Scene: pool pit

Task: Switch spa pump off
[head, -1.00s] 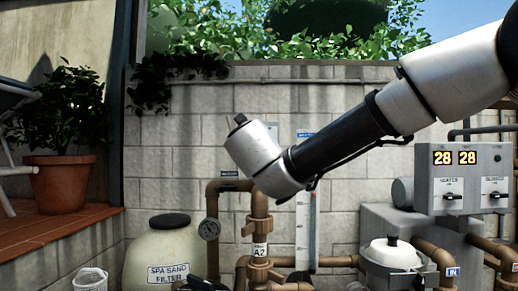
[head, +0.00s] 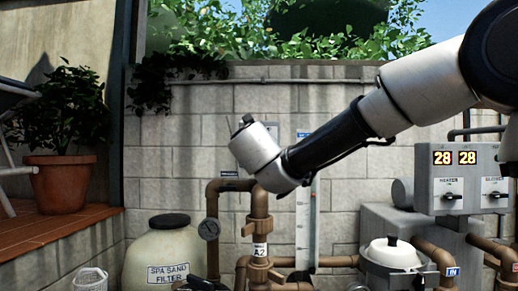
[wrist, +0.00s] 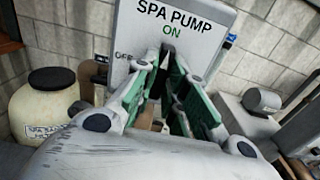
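The spa pump switch panel (wrist: 200,18), a pale plate lettered SPA PUMP, fills the top middle of the wrist view. ON is written below the title, and a partly covered OFF is at the left. My gripper (wrist: 169,62) points at the panel, its two green-padded fingers just below ON. A gap shows between the pads, narrow toward the tips. Something dark is between the tips, probably the switch handle; its setting is hidden, and I cannot tell whether the fingers touch it. In the head view my wrist hides the gripper and most of the panel.
A spa sand filter (head: 165,258) stands at the left, with brown pipes (head: 259,232) beside it. A grey control box (head: 463,165) with heater and blower switches is at the right, near a white-lidded pump (head: 391,253). A block wall (head: 345,120) is behind.

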